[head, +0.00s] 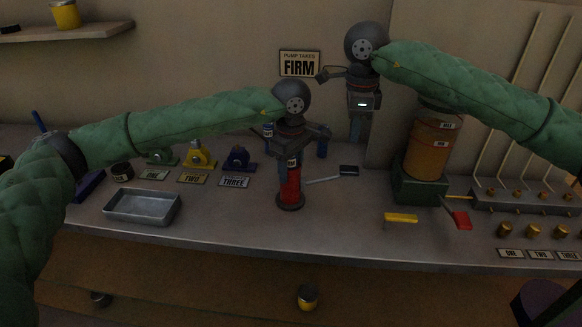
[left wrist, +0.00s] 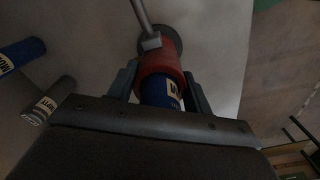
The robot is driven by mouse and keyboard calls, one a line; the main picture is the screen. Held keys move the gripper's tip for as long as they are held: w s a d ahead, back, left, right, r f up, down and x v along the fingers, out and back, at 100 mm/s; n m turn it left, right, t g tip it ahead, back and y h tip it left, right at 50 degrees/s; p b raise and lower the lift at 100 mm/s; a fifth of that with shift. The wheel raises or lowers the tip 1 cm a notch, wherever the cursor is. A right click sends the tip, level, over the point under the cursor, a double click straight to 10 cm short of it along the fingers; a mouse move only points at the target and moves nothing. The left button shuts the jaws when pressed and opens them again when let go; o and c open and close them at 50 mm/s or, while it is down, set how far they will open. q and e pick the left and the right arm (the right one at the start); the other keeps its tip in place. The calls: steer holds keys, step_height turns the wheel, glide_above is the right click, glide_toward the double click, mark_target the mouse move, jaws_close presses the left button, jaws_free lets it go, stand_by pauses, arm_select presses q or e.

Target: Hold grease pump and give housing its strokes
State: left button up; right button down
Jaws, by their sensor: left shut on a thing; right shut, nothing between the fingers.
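The red grease pump (head: 290,187) stands upright on the bench on a dark round base. Its thin grey lever (head: 323,180) sticks out to the right. My left gripper (head: 290,168) is shut on the upper part of the pump; in the left wrist view the fingers lie on both sides of the pump's red barrel (left wrist: 160,66) and labelled blue part. My right gripper (head: 356,131) is shut and empty, raised above and right of the pump. Green (head: 161,157), yellow (head: 198,157) and blue (head: 238,160) housings stand left of the pump. The wall sign (head: 299,64) reads "PUMP TAKES FIRM".
A metal tray (head: 142,206) lies at front left. Plates (head: 193,179) lie before the housings. Blue cartridges stand behind the pump. An orange drum (head: 430,147) on a green base and a fitting manifold (head: 525,198) stand right. A yellow bar (head: 401,218) lies near the front edge.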

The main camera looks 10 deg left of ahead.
mark_target(349, 168)
steer(key=shift+f, duration=3.3)
steer(key=shift+f, duration=0.2)
steer(key=shift+r, duration=0.2)
stand_by(1.5)
steer(key=shift+f, duration=0.1)
stand_by(0.5)
steer(key=shift+f, duration=3)
steer(key=shift+r, duration=3.1)
